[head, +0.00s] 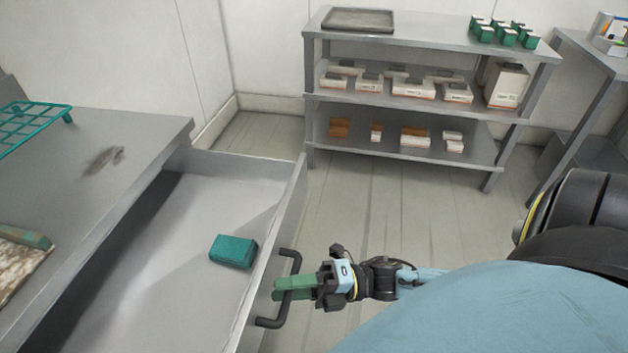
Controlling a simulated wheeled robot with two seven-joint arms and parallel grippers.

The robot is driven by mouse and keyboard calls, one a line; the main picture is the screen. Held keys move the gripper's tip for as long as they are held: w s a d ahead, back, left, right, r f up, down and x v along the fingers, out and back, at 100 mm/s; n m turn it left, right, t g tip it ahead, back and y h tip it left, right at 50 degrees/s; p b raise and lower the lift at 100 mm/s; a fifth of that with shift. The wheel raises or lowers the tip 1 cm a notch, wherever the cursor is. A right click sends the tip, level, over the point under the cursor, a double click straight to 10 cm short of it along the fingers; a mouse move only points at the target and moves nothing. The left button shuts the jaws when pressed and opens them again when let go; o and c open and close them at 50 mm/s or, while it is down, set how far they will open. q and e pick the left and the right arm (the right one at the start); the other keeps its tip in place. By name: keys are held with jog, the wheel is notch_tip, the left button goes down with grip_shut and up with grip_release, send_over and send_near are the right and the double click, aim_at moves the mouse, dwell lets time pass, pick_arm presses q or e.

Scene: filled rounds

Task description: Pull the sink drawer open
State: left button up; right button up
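The sink drawer (284,217) is pulled out from under the grey counter at the left, and much of its inside shows. A teal box (233,251) lies in it near the front panel. The drawer's dark bar handle (272,322) is on the outside of the front panel. My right gripper (282,289) is at the handle, with its green fingers reaching across the bar. I cannot tell whether the fingers are closed on the bar. My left gripper is not in view.
The counter (150,135) holds a teal rack (32,121) and a board at the left edge. A grey shelf unit (430,43) with several boxes stands at the back. Bare floor (400,205) lies between the drawer and the shelves.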

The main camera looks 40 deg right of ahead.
jog(key=shift+d, duration=0.1)
jog(key=v, duration=1.3)
jog(key=shift+d, duration=0.1)
